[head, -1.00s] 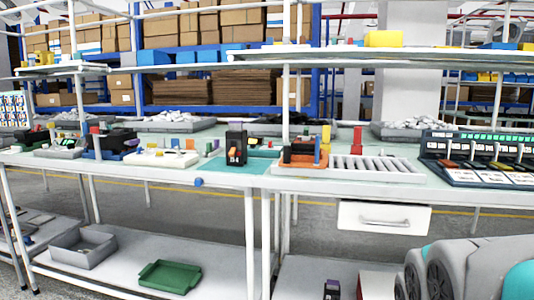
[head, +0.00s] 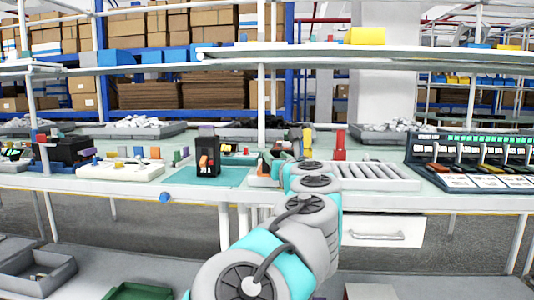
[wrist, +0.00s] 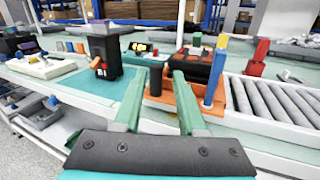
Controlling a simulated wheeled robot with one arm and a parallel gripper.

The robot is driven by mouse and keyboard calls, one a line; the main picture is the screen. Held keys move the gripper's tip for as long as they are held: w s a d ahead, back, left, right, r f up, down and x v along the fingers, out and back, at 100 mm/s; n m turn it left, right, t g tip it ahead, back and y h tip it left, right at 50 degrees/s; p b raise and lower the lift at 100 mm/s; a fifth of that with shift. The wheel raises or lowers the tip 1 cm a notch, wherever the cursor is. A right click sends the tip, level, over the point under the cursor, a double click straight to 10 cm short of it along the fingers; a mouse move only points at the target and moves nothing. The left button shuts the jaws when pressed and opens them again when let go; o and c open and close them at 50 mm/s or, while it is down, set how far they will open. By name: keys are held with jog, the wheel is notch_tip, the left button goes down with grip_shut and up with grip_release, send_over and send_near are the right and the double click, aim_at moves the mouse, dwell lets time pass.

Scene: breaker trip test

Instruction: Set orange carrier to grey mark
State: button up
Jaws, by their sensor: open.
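The orange carrier (wrist: 217,114) is in the wrist view at the left end of the roller tray, with a black block (wrist: 203,68) on it and an upright blue post at its right. A dark upright cylinder (wrist: 155,80) stands at its left side. My gripper (wrist: 159,76) is open, its two green-grey fingers pointing at the carrier's near left side. The dark cylinder shows between the fingers; I cannot tell whether they touch it. In the head view my arm hides most of the carrier. I cannot make out a grey mark.
The roller tray (head: 378,171) lies right of the carrier. A black breaker unit (head: 207,158) stands on a teal mat (head: 196,181) to the left. A white tray (head: 119,171) is farther left, and a switch panel (head: 470,160) is far right. A shelf (head: 400,55) runs above the bench.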

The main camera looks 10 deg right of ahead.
jog(key=shift+n, duration=0.5)
jog(key=shift+w+a+f+p, duration=0.2)
jog(key=shift+w, duration=1.15)
jog(key=shift+w+a+f+p, duration=0.15)
jog(key=shift+w, duration=1.25)
jog(key=shift+w+a+f+p, duration=0.2)
jog(key=shift+w, duration=1.15)
jog(key=shift+c, duration=0.2)
grip_shut()
